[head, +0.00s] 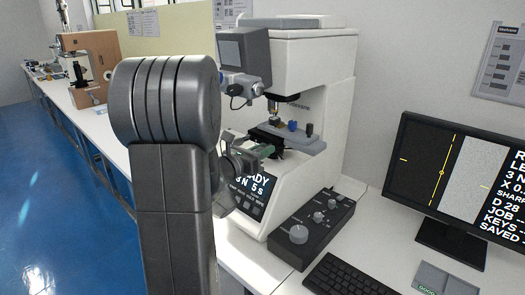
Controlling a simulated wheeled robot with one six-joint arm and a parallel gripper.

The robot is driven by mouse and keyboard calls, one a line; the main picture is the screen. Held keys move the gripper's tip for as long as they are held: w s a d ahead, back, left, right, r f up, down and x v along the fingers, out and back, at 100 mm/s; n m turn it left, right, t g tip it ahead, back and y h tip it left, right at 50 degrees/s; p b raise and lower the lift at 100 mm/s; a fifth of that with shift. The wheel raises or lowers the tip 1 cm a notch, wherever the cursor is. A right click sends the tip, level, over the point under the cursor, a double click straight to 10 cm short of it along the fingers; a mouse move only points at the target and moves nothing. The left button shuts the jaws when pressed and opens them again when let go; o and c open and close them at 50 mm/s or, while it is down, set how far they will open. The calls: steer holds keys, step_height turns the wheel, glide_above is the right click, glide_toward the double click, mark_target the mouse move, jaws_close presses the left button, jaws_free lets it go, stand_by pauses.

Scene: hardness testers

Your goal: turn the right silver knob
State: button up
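A white hardness tester (315,70) stands on the white bench, with a dark eyepiece unit (243,55) at its upper left. Small silver knobs sit on this unit, one at its left (229,79) and one at its right (258,88). A black control box (316,234) in front of the tester carries a large silver knob (298,234) and smaller ones. I cannot tell which is the task's right knob. My gripper (277,151) is by the tester's stage (297,143), below the eyepiece unit and apart from the control box. Its fingers are small and dark, so their opening is unclear.
A monitor (425,182) stands at the right, with a keyboard (348,276) in front of it. The tester's sloped display (257,185) is below my gripper. My arm hides part of the bench. Blue floor (60,220) lies open at the left.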

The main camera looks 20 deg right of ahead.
jaws_close()
steer(key=shift+f+b, duration=0.1)
steer(key=shift+b, duration=0.45)
steer(key=m+b, duration=1.9)
steer(key=b, duration=1.3)
steer(key=shift+m, duration=0.4)
